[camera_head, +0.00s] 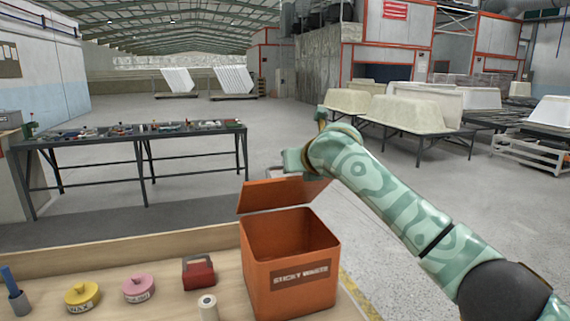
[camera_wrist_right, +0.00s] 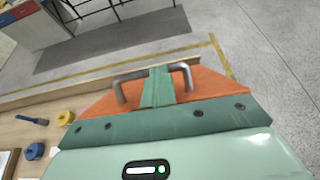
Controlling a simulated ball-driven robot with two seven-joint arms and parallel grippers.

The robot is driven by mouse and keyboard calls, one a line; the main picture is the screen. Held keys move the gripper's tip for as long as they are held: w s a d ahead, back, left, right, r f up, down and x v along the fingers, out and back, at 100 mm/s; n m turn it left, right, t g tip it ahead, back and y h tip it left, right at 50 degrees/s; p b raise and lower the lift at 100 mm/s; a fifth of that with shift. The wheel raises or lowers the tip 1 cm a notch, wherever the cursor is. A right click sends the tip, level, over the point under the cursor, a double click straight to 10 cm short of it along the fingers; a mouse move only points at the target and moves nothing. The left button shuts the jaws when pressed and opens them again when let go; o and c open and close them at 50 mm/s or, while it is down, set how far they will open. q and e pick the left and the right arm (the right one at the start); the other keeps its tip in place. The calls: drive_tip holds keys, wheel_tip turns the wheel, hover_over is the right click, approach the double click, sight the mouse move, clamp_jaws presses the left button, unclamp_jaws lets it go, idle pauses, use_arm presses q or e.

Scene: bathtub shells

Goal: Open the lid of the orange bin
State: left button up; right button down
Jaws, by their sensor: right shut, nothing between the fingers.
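The orange bin (camera_head: 305,285), labelled "STICKY WASTE", stands on the wooden table with its dark inside showing. Its orange lid (camera_head: 265,196) is raised at the far side of the opening, clear of the front rim. My right gripper (camera_head: 291,162) is behind and above the lid, partly hidden by my forearm. In the right wrist view, the shut green fingers (camera_wrist_right: 158,78) lie across the lid's metal handle (camera_wrist_right: 122,88), with nothing held between them. The orange lid (camera_wrist_right: 205,85) shows on both sides of them. I cannot tell whether they touch the handle. My left gripper is not in view.
Left of the bin are a red box (camera_head: 199,273), a white roll (camera_head: 208,307), a pink container (camera_head: 138,288), a yellow container (camera_head: 82,296) and a cup with a blue-handled tool (camera_head: 18,300). A dark workbench (camera_head: 90,142) and white tub shells (camera_head: 410,112) stand farther back.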

drive_tip(key=shift+w+d, duration=0.1)
drive_tip(key=shift+d, duration=0.15)
